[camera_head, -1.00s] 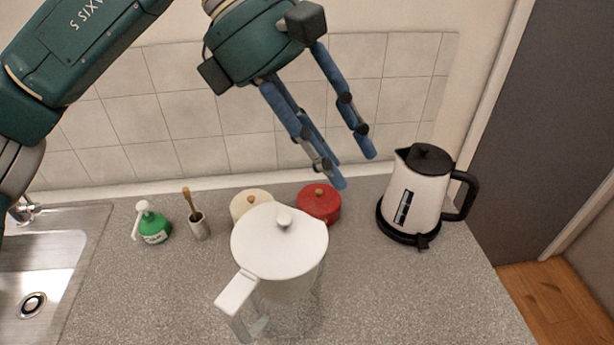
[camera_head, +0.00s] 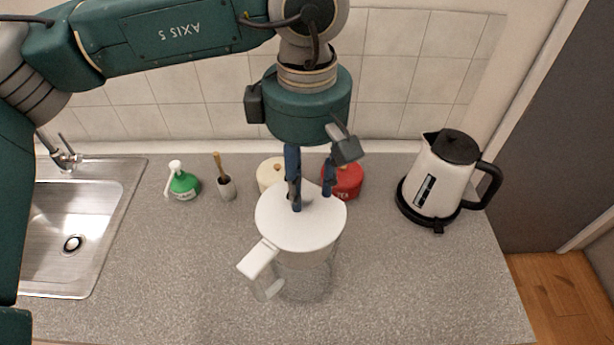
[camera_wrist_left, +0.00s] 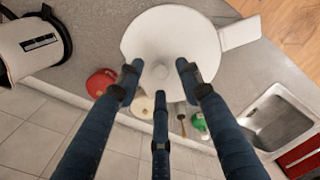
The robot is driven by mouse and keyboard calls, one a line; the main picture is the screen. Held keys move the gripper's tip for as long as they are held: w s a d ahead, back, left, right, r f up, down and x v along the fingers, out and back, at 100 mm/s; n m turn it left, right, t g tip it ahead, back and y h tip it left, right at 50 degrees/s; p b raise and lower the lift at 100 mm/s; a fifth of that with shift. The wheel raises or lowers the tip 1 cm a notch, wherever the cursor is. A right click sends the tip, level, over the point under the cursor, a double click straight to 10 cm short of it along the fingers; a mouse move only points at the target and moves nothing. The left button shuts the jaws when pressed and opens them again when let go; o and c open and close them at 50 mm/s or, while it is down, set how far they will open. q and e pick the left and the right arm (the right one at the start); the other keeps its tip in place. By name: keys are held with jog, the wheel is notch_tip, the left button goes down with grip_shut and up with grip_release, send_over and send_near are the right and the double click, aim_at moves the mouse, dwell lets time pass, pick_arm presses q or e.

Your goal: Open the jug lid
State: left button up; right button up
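The jug (camera_head: 302,275) is clear with a white handle (camera_head: 259,260) and stands upright on the counter. My left gripper (camera_head: 311,205) points down over the lid from behind. My right gripper is not in view.
A black and white kettle (camera_head: 437,185) stands at right. Behind the jug are a red pot (camera_head: 349,181) and a cream pot (camera_head: 267,173). A green soap bottle (camera_head: 184,186), a brush cup (camera_head: 226,189) and the sink (camera_head: 110,230) are left. The front counter is clear.

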pick_arm(q)
jog(key=shift+f, duration=0.4)
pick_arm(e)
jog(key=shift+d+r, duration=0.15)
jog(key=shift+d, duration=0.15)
pick_arm(q)
grip_shut()
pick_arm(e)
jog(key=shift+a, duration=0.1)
